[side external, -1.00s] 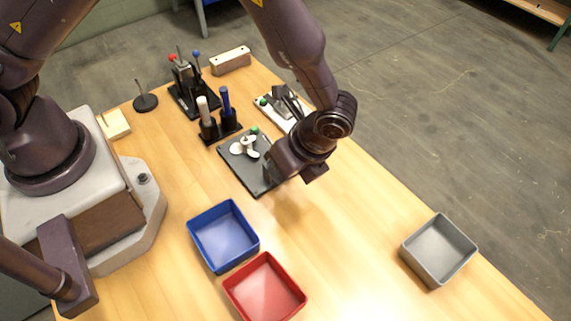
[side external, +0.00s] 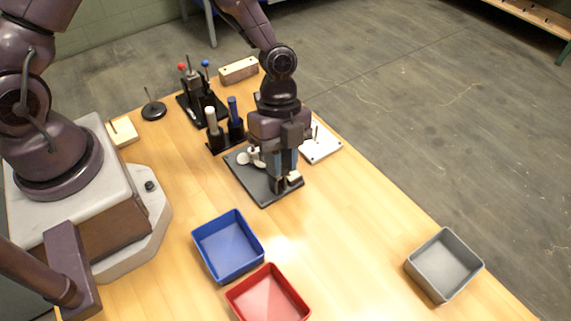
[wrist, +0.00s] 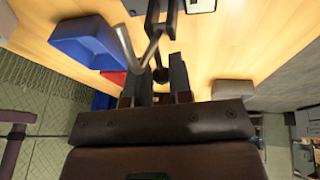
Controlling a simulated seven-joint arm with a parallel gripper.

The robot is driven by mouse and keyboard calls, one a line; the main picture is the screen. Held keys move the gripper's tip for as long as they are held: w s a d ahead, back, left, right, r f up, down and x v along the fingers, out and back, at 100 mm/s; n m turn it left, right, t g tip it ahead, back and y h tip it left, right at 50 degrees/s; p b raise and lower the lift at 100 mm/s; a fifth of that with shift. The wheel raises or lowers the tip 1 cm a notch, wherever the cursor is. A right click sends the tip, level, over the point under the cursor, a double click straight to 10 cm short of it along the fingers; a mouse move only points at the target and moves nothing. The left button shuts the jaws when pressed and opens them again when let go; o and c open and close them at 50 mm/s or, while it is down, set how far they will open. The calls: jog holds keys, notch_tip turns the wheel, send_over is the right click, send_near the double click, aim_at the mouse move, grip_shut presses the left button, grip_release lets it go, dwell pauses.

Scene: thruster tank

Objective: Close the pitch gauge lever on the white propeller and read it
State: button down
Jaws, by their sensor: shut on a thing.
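The white propeller (side external: 244,157) sits on a dark square plate (side external: 253,187); my gripper hides part of it in the side view. My gripper (side external: 280,182) points down over the right part of that plate. In the wrist view, a bent metal lever (wrist: 152,48) with a dark round end (wrist: 160,75) runs between my fingers (wrist: 160,88). My gripper is shut on this lever, which looks like the pitch gauge lever. The gauge body and any reading cannot be made out.
A white plate (side external: 324,151) with an upright pin lies just behind my gripper. A black stand (side external: 224,142) with a white and a blue handle is close on the left. Blue (side external: 228,246), red (side external: 268,297) and grey (side external: 444,266) trays stand in front, with bare table between.

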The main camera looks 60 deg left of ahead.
jog(key=a+h, duration=0.1)
jog(key=h, duration=0.1)
jog(key=a+h, duration=0.1)
jog(key=h, duration=0.1)
jog(key=shift+a+f+m+h, duration=0.1)
jog(key=shift+a+m+h, duration=0.15)
jog(key=shift+h, duration=0.4)
jog(key=shift+a+f+m+h, duration=0.1)
jog(key=shift+a+m+h, duration=0.1)
jog(key=shift+h, duration=0.45)
jog(key=c, duration=1.2)
grip_release()
jog(key=shift+o, duration=0.2)
jog(key=v, duration=1.3)
jog(key=shift+w+f, duration=0.15)
jog(key=shift+f, duration=0.05)
